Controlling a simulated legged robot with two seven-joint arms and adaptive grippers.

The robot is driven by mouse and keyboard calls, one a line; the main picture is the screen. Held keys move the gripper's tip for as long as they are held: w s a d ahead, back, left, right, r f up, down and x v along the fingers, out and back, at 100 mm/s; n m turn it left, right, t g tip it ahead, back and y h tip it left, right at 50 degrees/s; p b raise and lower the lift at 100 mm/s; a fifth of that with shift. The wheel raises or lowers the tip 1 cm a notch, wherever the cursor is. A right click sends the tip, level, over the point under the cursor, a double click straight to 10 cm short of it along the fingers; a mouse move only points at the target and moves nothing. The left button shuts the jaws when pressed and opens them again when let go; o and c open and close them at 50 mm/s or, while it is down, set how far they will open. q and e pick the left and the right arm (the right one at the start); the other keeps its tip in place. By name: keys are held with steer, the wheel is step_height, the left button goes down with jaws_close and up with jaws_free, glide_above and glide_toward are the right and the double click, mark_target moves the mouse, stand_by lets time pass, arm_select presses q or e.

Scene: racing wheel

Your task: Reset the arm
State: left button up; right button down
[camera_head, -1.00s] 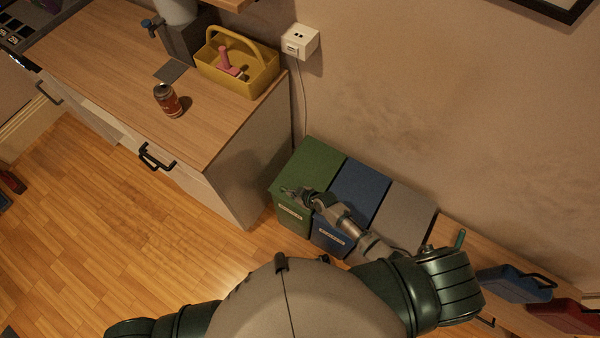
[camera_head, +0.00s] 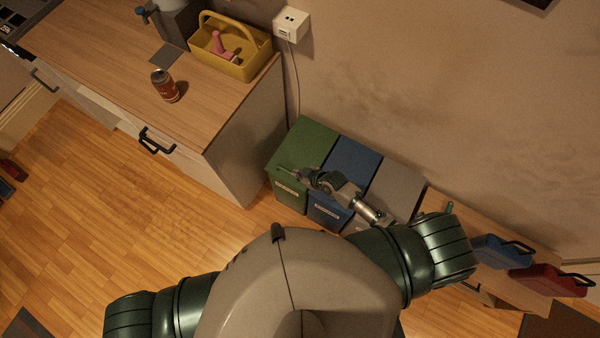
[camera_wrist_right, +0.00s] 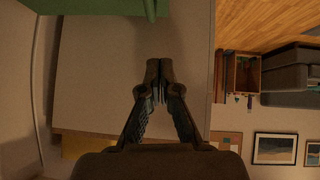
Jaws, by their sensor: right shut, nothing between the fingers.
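My right arm reaches from the lower right in the head view, and its gripper (camera_head: 285,172) is in front of and above the green bin (camera_head: 306,140). In the right wrist view the right gripper (camera_wrist_right: 158,68) has its fingers together, with nothing between them. A pale cabinet side panel (camera_wrist_right: 100,60) lies beyond the fingers there, and a green surface (camera_wrist_right: 95,5) shows at the top edge. My left gripper is not in view.
A blue bin (camera_head: 350,160) and a grey bin (camera_head: 395,190) stand beside the green one. The wooden counter (camera_head: 100,60) holds a can (camera_head: 164,86) and a yellow caddy (camera_head: 235,62). Blue (camera_head: 500,250) and red (camera_head: 550,280) cases lie at the right. The wooden floor (camera_head: 130,220) is open.

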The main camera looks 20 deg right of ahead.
steer(key=s+d+r+m+g+h, duration=0.2)
steer(key=s+d+r+m+h, duration=0.25)
steer(key=s, duration=0.45)
steer(key=s+d+r+m+g+h, duration=0.1)
steer(key=s+d+r+m+g, duration=0.15)
steer(key=s+d+r, duration=0.5)
steer(key=s+a+f, duration=0.1)
steer(key=s+f, duration=0.1)
steer(key=f, duration=1.1)
steer(key=s+f, duration=0.2)
steer(key=f, duration=1.1)
steer(key=s+d+f+g, duration=0.1)
steer(key=s+d+f, duration=0.1)
steer(key=s+f, duration=1.3)
steer(key=shift+s+d+f, duration=0.3)
steer(key=shift+s+d, duration=0.05)
steer(key=shift+s, duration=0.65)
steer(key=shift+g, duration=0.25)
